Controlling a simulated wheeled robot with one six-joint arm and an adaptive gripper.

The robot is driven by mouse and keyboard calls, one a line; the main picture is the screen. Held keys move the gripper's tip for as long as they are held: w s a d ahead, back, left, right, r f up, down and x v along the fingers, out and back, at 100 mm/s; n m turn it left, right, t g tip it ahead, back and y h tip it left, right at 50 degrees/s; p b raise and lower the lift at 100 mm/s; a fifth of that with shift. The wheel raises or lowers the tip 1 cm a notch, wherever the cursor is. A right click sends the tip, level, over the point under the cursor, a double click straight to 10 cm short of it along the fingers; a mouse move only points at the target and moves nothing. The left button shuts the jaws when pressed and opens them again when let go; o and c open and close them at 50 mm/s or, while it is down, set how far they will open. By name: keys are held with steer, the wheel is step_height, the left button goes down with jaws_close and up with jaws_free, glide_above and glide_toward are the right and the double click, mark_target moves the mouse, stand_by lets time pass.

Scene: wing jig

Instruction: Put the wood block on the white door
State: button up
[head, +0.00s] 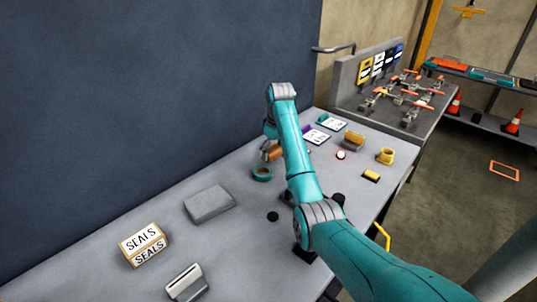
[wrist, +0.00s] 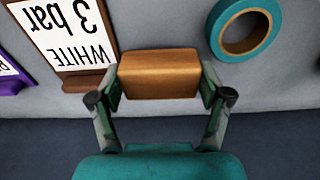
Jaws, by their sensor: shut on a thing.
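My gripper (wrist: 160,92) is shut on the wood block (wrist: 160,74), a plain brown block with its two fingers at the block's ends. In the head view, the block (head: 274,153) shows partly beside my arm, low over the bench near the dark wall. The wrist view does not show clearly whether it touches the bench. A white panel (head: 378,65) stands between a yellow and a dark one on the grey upright board at the back right. It looks like the white door; its lettering is too small to read.
A brown-edged card reading "WHITE 3 bar" (wrist: 72,30) and a teal tape roll (wrist: 245,28) lie near the block. The bench also holds a grey case (head: 209,204), SEALS box (head: 144,244) and yellow mug (head: 385,156). Several orange-tipped fixtures (head: 405,93) stand before the panels.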

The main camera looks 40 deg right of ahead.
steer(key=shift+a+f, duration=0.1)
steer(key=shift+f, duration=0.8)
steer(key=o, duration=1.1)
steer(key=shift+f, duration=0.15)
